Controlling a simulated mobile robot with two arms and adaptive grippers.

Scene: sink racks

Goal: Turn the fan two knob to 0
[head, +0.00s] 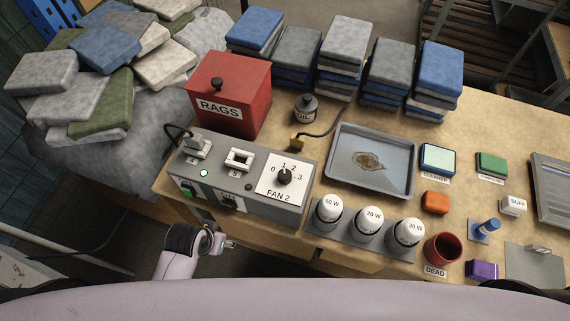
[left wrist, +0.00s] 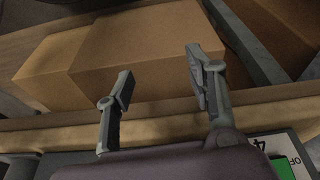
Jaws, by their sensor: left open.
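The fan two knob (head: 285,177) is a black dial on a white plate marked 0, 1, 2, 3 and "FAN 2". It sits at the right end of the top of a grey control box (head: 232,203). The knob is small, and I cannot tell for sure which number it points to. My left gripper (head: 230,243) is in front of the box, below and left of the knob, touching nothing. In the left wrist view its two fingers (left wrist: 158,88) are apart with nothing between them. The knob is not in the left wrist view. My right gripper is not in view.
A red RAGS box (head: 228,93) stands behind the control box. A rocker switch (head: 239,159) and a plug (head: 197,146) are left of the knob. Labelled bulbs (head: 371,221) and a metal tray (head: 372,160) are right. A cable runs behind the box.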

